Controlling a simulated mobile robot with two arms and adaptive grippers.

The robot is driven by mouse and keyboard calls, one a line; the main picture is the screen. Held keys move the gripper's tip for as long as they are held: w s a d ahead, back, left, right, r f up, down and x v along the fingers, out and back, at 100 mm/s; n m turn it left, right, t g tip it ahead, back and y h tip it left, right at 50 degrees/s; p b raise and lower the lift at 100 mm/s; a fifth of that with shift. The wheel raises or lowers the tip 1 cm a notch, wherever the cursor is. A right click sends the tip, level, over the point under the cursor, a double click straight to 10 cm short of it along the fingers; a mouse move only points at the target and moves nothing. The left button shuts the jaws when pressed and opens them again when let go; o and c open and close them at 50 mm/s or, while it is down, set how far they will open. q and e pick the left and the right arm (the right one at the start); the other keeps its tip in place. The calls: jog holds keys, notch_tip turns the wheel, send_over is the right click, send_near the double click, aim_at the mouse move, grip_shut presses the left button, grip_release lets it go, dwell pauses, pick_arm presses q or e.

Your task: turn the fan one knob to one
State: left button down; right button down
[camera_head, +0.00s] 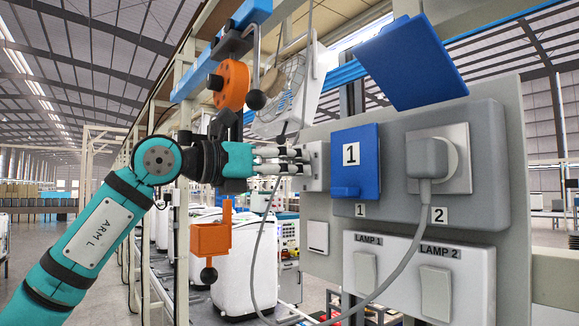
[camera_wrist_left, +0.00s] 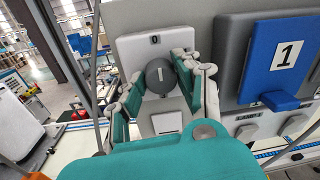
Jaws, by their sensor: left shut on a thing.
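The fan knob (camera_wrist_left: 160,78) is a round dark grey dial with a pale pointer line, on a white plate (camera_wrist_left: 126,48) marked 0 above it. The line looks close to upright, toward the 0. In the head view the plate (camera_head: 316,165) shows at the left end of the panel, and the fingers hide the knob. My left gripper (camera_head: 300,160) reaches it from the left. In the left wrist view its fingers (camera_wrist_left: 158,85) sit on both sides of the knob, shut on it. A caged fan (camera_head: 288,88) stands behind. My right gripper is not in view.
Right of the knob are a shut blue cover (camera_head: 372,150) marked 1, a raised blue cover (camera_head: 405,62), and a plug (camera_head: 427,158) with a hanging cable. Below are a white switch (camera_head: 317,237) and the lamp switches (camera_head: 436,292). An orange box (camera_head: 210,240) hangs near my left wrist.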

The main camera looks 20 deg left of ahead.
pick_arm(q)
jog(key=shift+m, duration=0.4)
jog(key=m+p, duration=0.2)
jog(key=m, duration=0.8)
jog(key=shift+r+y, duration=0.1)
jog(key=shift+y, duration=0.3)
jog(key=shift+m, duration=0.4)
jog(key=c, duration=0.9)
grip_release()
jog(key=shift+s, duration=0.1)
jog(key=v, duration=1.2)
jog(key=shift+d, duration=0.1)
